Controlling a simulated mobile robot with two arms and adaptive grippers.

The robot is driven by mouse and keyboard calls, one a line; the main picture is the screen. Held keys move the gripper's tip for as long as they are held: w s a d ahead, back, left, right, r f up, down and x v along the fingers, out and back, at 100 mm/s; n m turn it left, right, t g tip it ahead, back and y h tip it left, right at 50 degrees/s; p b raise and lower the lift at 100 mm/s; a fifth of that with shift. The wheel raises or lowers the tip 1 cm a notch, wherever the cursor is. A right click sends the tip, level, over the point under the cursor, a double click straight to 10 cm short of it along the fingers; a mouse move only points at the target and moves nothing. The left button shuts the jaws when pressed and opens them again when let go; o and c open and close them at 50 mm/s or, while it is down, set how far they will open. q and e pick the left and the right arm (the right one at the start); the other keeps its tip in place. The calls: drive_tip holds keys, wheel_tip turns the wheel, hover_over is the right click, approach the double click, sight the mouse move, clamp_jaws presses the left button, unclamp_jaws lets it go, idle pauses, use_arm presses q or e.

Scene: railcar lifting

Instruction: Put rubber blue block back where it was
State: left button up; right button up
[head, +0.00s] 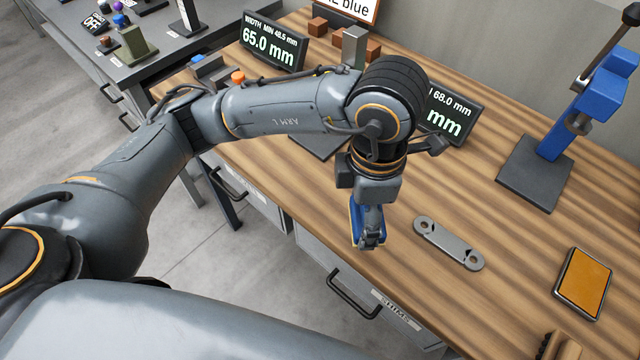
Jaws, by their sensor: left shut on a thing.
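My left gripper (372,242) points down near the front edge of the wooden bench (520,240). It is shut on a blue block (355,226), of which only a narrow strip shows beside the fingers. I cannot tell whether the block touches the bench or hangs above its edge. Several brown blocks (317,27) stand near that sign. My right gripper is not in view.
A grey link with two holes (448,243) lies right of the gripper. An orange-topped pad (583,282) and a blue press (565,125) stand farther right. Displays reading 65.0 mm (273,42) and 68.0 mm (452,114) stand behind my arm. Drawers (340,265) are below the front edge.

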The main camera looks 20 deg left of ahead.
use_arm(q)
drive_tip(key=w+a+f+p, duration=0.3)
drive_tip(key=w+a, duration=0.2)
drive_tip(key=w, duration=0.1)
approach(333, 201)
drive_tip(key=shift+s+d+f+p, duration=0.35)
drive_tip(key=shift+s+d+f, duration=0.1)
drive_tip(key=shift+s, duration=0.2)
drive_tip(key=shift+w+a+f, duration=0.2)
drive_tip(key=shift+w+f, duration=0.15)
drive_tip(key=shift+f, duration=0.15)
drive_tip(key=f, duration=0.1)
drive_tip(key=f+p, duration=0.2)
drive_tip(key=shift+w+a, duration=0.25)
drive_tip(key=shift+f, duration=0.6)
drive_tip(key=o, duration=1.1)
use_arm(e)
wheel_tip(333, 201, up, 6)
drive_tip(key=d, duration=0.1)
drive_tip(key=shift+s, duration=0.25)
